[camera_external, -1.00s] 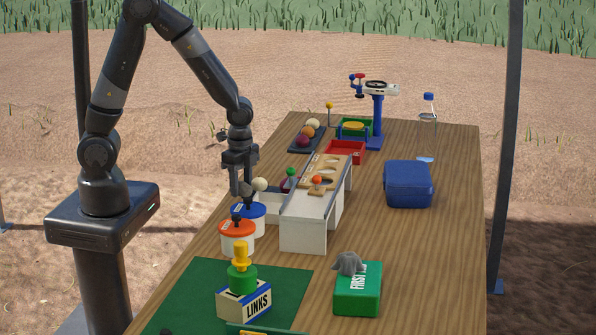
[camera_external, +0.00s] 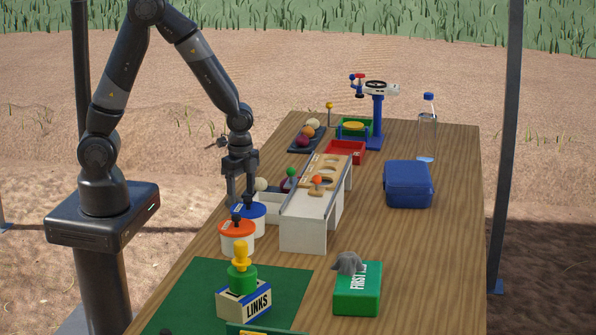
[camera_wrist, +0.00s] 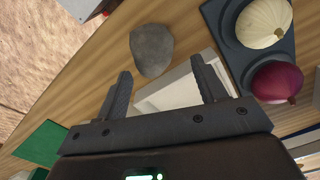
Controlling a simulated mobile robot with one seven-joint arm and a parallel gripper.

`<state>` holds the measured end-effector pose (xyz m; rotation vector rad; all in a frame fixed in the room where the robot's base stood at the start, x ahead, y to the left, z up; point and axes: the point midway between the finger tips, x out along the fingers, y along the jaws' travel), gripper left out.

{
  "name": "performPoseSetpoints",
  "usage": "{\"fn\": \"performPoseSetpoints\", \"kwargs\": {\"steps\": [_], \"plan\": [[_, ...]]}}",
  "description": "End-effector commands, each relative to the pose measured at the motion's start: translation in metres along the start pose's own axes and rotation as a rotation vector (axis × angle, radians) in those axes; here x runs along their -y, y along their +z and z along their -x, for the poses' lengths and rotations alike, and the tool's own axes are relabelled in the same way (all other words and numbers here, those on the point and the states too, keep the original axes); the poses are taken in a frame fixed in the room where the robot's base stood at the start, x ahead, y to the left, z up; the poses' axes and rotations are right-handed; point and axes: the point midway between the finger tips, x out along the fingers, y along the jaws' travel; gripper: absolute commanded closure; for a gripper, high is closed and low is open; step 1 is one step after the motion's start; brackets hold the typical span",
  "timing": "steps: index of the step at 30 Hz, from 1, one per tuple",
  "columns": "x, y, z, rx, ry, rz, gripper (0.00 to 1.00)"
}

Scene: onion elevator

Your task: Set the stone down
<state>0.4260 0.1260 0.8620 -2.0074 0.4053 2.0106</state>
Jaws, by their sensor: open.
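The stone (camera_wrist: 152,48) is a grey, rounded lump lying on the wooden table in the wrist view. It lies just beyond my gripper (camera_wrist: 161,70), whose two fingers are apart with nothing held between them. In the external view, my gripper (camera_external: 240,198) points down over the table's left edge, close behind the blue-lidded tub (camera_external: 250,212). I cannot make out the stone there; the gripper and tubs may hide it.
A white tray (camera_wrist: 172,92) is close by my fingers. A dark holder (camera_wrist: 232,58) carries a cream onion (camera_wrist: 263,22) and a purple onion (camera_wrist: 277,82). An orange-lidded tub (camera_external: 237,237) stands in front. The table's right side has free room around the blue bag (camera_external: 409,184).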

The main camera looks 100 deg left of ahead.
Motion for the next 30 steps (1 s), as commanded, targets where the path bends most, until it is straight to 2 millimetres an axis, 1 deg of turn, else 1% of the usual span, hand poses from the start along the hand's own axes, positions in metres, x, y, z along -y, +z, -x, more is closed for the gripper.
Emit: {"fn": "performPoseSetpoints", "kwargs": {"steps": [6,10,14,21,24,27,30], "plan": [[0.0,0.0,0.002,-0.001,-0.001,0.0,0.36],[0.001,-0.001,0.012,-0.003,-0.003,0.0,0.36],[0.001,-0.001,0.034,-0.005,-0.005,0.0,0.36],[0.001,-0.001,0.084,-0.005,-0.004,0.0,0.36],[0.001,-0.001,0.102,-0.004,-0.004,0.0,0.36],[0.001,-0.001,0.116,-0.003,-0.002,0.0,0.36],[0.0,0.0,0.124,-0.002,-0.002,0.0,0.36]]}}
